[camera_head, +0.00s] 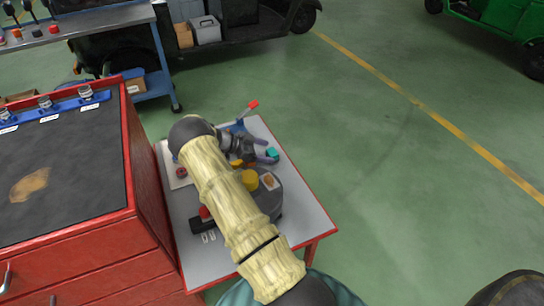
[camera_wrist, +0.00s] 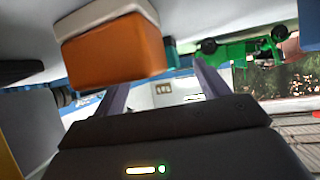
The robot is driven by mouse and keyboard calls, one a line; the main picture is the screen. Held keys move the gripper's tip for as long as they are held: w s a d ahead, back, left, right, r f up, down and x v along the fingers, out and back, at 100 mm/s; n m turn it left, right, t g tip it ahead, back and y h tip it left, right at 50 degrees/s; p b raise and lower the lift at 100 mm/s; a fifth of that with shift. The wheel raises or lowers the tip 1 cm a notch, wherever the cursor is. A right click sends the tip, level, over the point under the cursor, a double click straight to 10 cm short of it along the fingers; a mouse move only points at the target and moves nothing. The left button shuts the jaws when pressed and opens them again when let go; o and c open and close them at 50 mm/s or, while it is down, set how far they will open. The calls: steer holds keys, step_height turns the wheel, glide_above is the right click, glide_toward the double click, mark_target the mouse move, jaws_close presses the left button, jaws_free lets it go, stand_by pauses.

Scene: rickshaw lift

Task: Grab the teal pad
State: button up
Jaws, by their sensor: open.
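The teal pad (camera_head: 272,153) is a small block on the grey-topped cart, near its right edge in the head view. My gripper (camera_head: 270,149) is low over the cart, with its two purple fingers apart around or just above the pad; I cannot tell which. In the wrist view, which looks upside down, a bit of teal (camera_wrist: 170,48) shows behind an orange block with a white base (camera_wrist: 112,52). My gripper's fingers (camera_wrist: 162,76) are apart there, and nothing is clearly held between them. The orange block hides part of the teal pad.
A red cabinet (camera_head: 145,190) stands close on the left.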

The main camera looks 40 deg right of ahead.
steer(key=shift+x, duration=0.95)
steer(key=c, duration=1.1)
